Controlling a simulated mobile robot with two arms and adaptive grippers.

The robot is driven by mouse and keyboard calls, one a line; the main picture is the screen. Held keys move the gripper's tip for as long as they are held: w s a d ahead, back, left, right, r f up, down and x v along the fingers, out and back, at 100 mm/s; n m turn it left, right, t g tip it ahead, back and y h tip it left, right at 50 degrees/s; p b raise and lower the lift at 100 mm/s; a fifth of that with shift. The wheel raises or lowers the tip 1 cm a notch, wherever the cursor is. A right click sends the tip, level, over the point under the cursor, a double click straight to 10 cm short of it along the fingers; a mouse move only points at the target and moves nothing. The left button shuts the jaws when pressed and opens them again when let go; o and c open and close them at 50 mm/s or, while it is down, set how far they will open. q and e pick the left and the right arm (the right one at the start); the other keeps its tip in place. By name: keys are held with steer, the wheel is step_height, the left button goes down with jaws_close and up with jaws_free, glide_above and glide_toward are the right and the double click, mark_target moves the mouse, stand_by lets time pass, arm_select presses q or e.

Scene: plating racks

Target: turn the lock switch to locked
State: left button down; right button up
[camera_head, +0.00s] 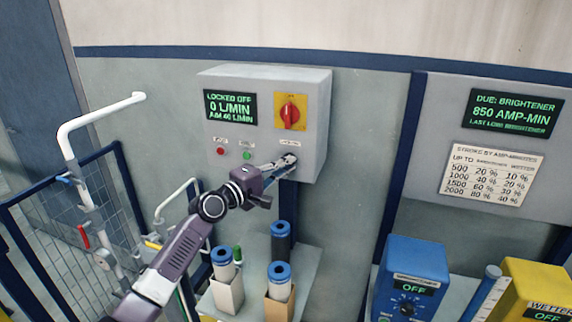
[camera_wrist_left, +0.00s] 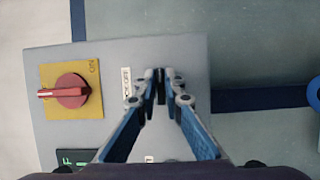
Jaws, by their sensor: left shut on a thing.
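The grey control box (camera_head: 215,150) hangs on the wall. Its display (camera_head: 231,108) reads "LOCKED OFF", "0 L/MIN". My left gripper (camera_head: 287,161) is at the box's lower right, its fingers closed on the small dark lock switch, mostly hidden by them. In the left wrist view the fingertips (camera_wrist_left: 161,78) pinch a dark piece (camera_wrist_left: 161,88) beside a white label (camera_wrist_left: 126,83) that appears to read "LOCK OFF". The switch's exact angle cannot be read. My right gripper is out of view.
A red rotary knob (camera_head: 290,112) on a yellow plate sits above the gripper, with small red (camera_head: 220,151) and green (camera_head: 247,155) buttons to the left. Blue-topped cylinders (camera_head: 280,280) stand below. A blue box (camera_head: 415,270) stands lower right, and white pipes (camera_head: 100,115) at left.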

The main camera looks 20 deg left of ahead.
arm_select(q)
steer(key=shift+f, duration=0.15)
steer(key=c, duration=2)
jaws_free()
steer(key=shift+c, duration=0.2)
steer(key=v, duration=1.2)
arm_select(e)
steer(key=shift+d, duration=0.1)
